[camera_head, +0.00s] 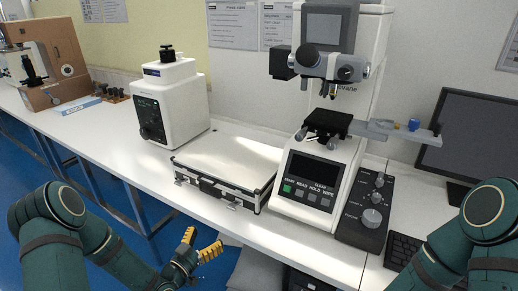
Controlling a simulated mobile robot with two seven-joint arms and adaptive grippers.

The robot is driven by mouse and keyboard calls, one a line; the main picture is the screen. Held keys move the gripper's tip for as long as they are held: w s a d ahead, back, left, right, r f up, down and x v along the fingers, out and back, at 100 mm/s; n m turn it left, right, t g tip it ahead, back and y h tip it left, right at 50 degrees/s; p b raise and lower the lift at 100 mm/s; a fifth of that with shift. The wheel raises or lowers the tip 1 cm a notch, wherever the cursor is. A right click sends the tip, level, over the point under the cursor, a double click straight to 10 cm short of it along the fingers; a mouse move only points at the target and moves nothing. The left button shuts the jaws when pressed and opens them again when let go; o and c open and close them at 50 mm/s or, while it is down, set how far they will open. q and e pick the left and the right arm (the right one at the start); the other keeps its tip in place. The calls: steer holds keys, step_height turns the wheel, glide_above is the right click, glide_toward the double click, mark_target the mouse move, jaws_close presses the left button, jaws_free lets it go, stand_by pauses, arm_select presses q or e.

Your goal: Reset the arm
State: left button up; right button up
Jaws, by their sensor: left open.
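My left arm (88,245) comes in from the lower left, dark green, bent at the elbow. Its gripper (202,246), with yellow ridged fingers, is open and empty. It hangs in front of the bench's front edge, below the closed case, and nothing is between the fingers. My right arm (462,245) shows at the lower right with its elbow raised. Its gripper is out of the frame.
A closed silver-edged case (222,165) lies on the white bench (95,128). A hardness tester (325,150) stands to its right, a white machine (172,103) to its left. A control box (370,210), keyboard (402,250) and monitor (480,140) are at the right.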

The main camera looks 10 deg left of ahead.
arm_select(q)
steer(key=s+d+f+n+g+y, duration=0.1)
steer(key=d+f+n+g, duration=0.1)
steer(key=d+f+g, duration=0.35)
steer(key=s+d+f+n+g, duration=0.1)
steer(key=s+d+f+g, duration=0.2)
steer(key=s, duration=0.6)
steer(key=s+d+f+n+g+y, duration=0.1)
steer(key=s+d+f+n+g, duration=0.1)
steer(key=s+d+g, duration=0.4)
steer(key=s+f+g, duration=0.1)
steer(key=s, duration=0.2)
steer(key=shift+d+f+n+y, duration=0.25)
steer(key=shift+d+n+y, duration=0.05)
steer(key=shift+d, duration=0.1)
steer(key=shift+w, duration=0.1)
